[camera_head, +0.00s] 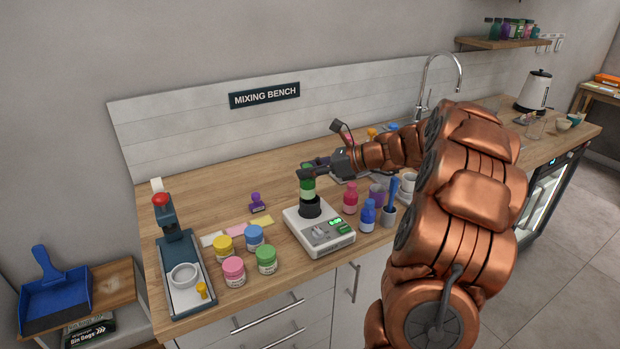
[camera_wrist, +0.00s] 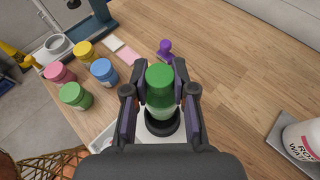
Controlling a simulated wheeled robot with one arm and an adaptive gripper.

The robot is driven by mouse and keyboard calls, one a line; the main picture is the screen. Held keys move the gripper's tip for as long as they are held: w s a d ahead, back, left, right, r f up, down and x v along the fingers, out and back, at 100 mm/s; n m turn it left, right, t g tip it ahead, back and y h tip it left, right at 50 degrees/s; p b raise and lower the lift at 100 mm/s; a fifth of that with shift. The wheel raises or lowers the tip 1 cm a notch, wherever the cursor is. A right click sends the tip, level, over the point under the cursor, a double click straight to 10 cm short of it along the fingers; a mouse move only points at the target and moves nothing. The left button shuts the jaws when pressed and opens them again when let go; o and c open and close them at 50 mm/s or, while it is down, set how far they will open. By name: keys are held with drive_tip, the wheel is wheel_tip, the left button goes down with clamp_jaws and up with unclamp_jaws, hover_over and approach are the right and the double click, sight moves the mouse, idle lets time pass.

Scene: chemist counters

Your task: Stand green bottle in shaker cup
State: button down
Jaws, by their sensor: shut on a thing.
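The green bottle (camera_head: 307,188) is upright over the black shaker cup (camera_head: 310,207) on the white scale (camera_head: 327,241). My gripper (camera_head: 308,169) is shut on the bottle near its top. In the wrist view the green bottle (camera_wrist: 160,84) sits between my two fingers, with the dark ring of the shaker cup (camera_wrist: 162,122) around and below its lower part. The bottle's base is hidden by the cup, so I cannot tell whether it touches the cup's floor.
Yellow, blue, pink and green jars (camera_head: 266,259) stand left of the scale. Pink (camera_head: 350,197) and blue (camera_head: 367,214) bottles stand close on its right. A press (camera_head: 180,260) is at the left end. Bare wood lies behind.

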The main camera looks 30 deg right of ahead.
sight(310, 180)
wheel_tip(310, 180, down, 3)
drive_tip(key=shift+s+d+f, duration=0.1)
drive_tip(key=shift+s, duration=0.05)
drive_tip(key=c, duration=1)
unclamp_jaws()
drive_tip(key=shift+o, duration=0.2)
drive_tip(key=b+v, duration=0.1)
drive_tip(key=v, duration=1.1)
drive_tip(key=shift+b, duration=0.4)
drive_tip(key=s+a+f+n+g, duration=0.1)
drive_tip(key=s+a+n+g, duration=0.2)
drive_tip(key=a, duration=0.6)
drive_tip(key=s+a+f+n+g, duration=0.1)
drive_tip(key=a+n+g, duration=0.1)
drive_tip(key=a+n, duration=0.5)
drive_tip(key=s+a+f+n+g, duration=0.1)
drive_tip(key=s+a+n+g, duration=0.15)
drive_tip(key=a, duration=0.85)
drive_tip(key=s+a+f+n+g+h, duration=0.1)
drive_tip(key=s+f+n+h, duration=0.1)
drive_tip(key=s+n, duration=0.3)
drive_tip(key=s+a+f+n+g+h, duration=0.1)
drive_tip(key=s+n, duration=0.4)
drive_tip(key=s, duration=0.5)
drive_tip(key=s+a+f+n+g+h, duration=0.2)
drive_tip(key=s+f+n+h, duration=0.2)
drive_tip(key=s, duration=0.4)
drive_tip(key=shift+n+h, duration=0.75)
drive_tip(key=shift+h, duration=0.05)
